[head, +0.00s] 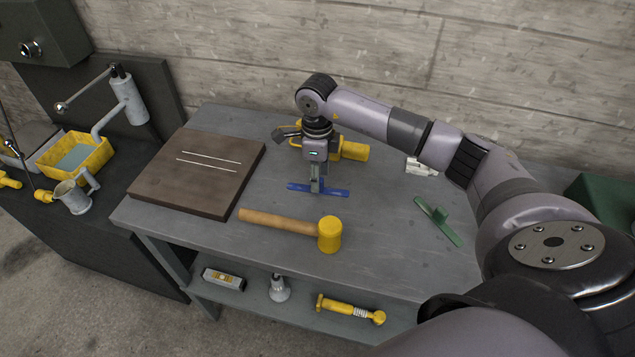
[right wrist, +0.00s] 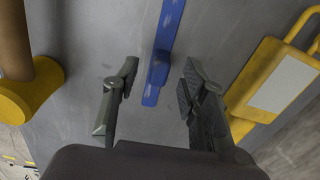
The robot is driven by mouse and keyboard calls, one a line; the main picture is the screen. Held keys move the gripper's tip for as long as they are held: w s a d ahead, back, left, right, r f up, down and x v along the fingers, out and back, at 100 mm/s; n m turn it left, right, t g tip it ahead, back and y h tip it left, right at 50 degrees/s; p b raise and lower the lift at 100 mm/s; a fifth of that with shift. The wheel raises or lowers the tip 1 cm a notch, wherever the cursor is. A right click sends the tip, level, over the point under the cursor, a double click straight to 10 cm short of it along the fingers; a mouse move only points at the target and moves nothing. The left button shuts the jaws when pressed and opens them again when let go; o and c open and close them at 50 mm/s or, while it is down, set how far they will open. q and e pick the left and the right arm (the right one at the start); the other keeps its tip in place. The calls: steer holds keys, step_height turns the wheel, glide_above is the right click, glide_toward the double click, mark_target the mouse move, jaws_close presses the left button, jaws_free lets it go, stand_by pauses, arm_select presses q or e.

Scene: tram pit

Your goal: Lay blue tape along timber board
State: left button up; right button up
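The blue tape (head: 335,192) is a thin flat strip with a small raised block at its middle, lying on the grey workbench; it also shows in the right wrist view (right wrist: 170,22). My right gripper (head: 317,187) points down over it, and hides part of its middle. In the right wrist view, my right gripper (right wrist: 157,82) has its fingers spread, with the strip's block between them and not touched by either. The dark brown timber board (head: 190,195) lies flat on the left of the workbench, with two thin white lines on top. My left gripper is not in view.
A yellow-headed mallet (head: 330,235) lies in front of the tape. A green strip with a raised grip (head: 438,220) lies to the right. A yellow object (head: 354,150) sits behind my gripper. The workbench (head: 385,240) has bare room front right.

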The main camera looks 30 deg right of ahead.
steer(key=shift+f, duration=1.4)
steer(key=shift+c, duration=0.4)
jaws_close()
